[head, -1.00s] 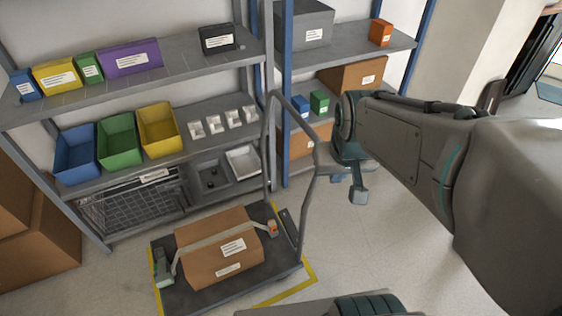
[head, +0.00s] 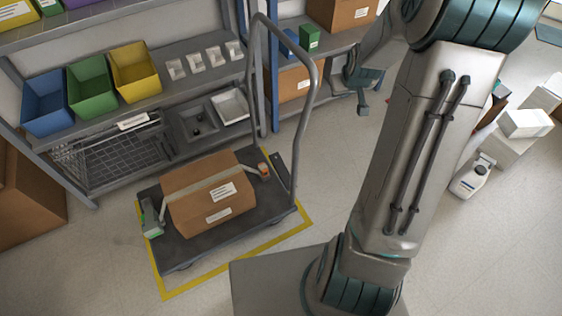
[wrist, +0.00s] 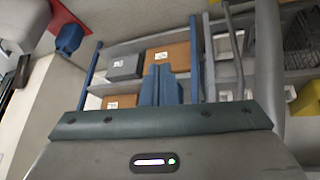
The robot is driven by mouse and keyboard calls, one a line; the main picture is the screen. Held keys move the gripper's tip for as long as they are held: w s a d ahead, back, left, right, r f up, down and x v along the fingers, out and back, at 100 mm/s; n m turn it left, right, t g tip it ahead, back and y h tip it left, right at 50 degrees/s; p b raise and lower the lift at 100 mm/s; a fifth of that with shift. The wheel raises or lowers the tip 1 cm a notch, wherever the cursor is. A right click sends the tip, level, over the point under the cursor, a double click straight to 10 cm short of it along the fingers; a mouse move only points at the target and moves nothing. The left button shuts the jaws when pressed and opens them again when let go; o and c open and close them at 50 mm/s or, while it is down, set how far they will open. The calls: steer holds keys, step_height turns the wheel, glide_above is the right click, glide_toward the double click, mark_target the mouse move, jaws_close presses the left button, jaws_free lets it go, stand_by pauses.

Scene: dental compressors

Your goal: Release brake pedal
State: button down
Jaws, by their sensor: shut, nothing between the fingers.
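A platform cart (head: 190,258) stands on the floor with an upright grey tube handle (head: 309,95) at its right end. A strapped brown box (head: 208,195) lies on its deck. A green-grey fitting (head: 150,218) is at the deck's left side, and a small orange piece (head: 263,169) is at its right. I cannot tell which part is the brake pedal. My gripper (head: 362,103) is right of the handle, apart from the cart and above the floor. In the wrist view its blue fingers (wrist: 161,86) are together and hold nothing.
Shelving with a blue bin (head: 46,104), a green bin (head: 96,87) and a yellow bin (head: 135,72) stands behind the cart. Yellow floor tape (head: 240,252) borders the cart. A white bottle (head: 473,178) and white boxes (head: 520,124) are at right. Floor between is clear.

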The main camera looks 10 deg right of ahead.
steer(key=w+a+f+n+t+y+b, duration=0.1)
steer(key=f+b, duration=0.6)
steer(key=f, duration=1)
steer(key=w+a+f+n+t+y+b, duration=0.1)
steer(key=w+a+f+b, duration=0.5)
steer(key=f, duration=1.2)
steer(key=w+a+f+n+t+y+b, duration=0.1)
steer(key=w+a+f+t+y+b, duration=0.2)
steer(key=f+b, duration=0.6)
step_height(320, 180, down, 9)
steer(key=shift+w+a+r+t+b, duration=0.25)
steer(key=shift+w+a, duration=0.2)
steer(key=shift+w, duration=0.75)
steer(key=b, duration=0.5)
glide_toward(279, 158)
steer(key=w+a, duration=0.1)
steer(key=w, duration=0.2)
steer(key=shift+w+a+f+b, duration=0.2)
steer(key=shift+w+f+b, duration=0.25)
steer(key=shift+f, duration=0.3)
steer(key=shift+w+a+f+b, duration=0.2)
steer(key=shift+w+f+b, duration=0.25)
steer(key=shift+f, duration=0.3)
